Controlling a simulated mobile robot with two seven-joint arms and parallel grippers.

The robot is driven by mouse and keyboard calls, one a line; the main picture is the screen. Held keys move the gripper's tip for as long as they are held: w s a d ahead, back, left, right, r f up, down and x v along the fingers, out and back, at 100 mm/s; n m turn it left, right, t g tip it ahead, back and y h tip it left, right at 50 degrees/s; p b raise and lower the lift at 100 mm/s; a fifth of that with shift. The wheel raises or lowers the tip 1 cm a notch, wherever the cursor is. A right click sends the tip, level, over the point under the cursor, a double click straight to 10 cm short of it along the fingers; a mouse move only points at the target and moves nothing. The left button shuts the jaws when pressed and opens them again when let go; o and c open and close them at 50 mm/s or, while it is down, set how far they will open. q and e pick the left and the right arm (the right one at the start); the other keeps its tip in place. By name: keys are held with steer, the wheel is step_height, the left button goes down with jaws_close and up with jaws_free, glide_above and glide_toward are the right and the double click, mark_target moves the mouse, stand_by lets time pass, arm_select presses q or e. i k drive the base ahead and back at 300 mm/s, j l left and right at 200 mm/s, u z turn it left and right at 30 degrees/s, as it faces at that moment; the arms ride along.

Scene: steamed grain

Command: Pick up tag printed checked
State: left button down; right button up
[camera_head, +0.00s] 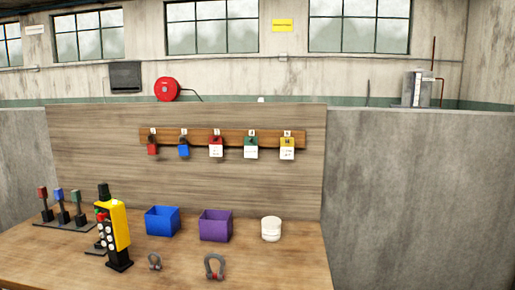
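Three tags hang from hooks on a wooden rail (178,138) on the upright board behind the table. One tag has a red top and white lower part (216,150), one a green top and white lower part (251,150), and the rightmost a yellow top and white lower part (287,151). Their print is too small to read, so I cannot tell which says checked. Left of them on the same rail hang a red padlock (153,149) and a blue padlock (184,150). Neither of my grippers is in view.
The wooden table (200,268) holds a blue bin (162,221), a purple bin (215,226), a white round container (271,229), two shackles (215,266) (155,262), a yellow control pendant (118,224) on a stand, and several coloured levers (61,207) at left.

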mark_target(250, 149)
steer(key=k, duration=0.5)
steer(key=k+u, duration=0.35)
steer(key=k+j+u, duration=0.2)
steer(key=k+u, duration=0.15)
steer(key=i+l+u, duration=0.1)
steer(key=l+u, duration=0.4)
steer(key=i+l, duration=0.15)
steer(key=l, duration=0.4)
steer(key=i+l, duration=0.1)
steer(key=l, duration=0.45)
steer(key=i+l, duration=0.15)
steer(key=l, duration=0.4)
steer(key=i+l, duration=0.15)
steer(key=l, duration=0.4)
steer(key=i+l, duration=0.1)
steer(key=l, duration=0.45)
steer(key=i+l, duration=0.15)
steer(key=l, duration=0.4)
steer(key=i+l, duration=0.15)
steer(key=l, duration=0.4)
steer(key=i+l, duration=0.1)
steer(key=l, duration=0.45)
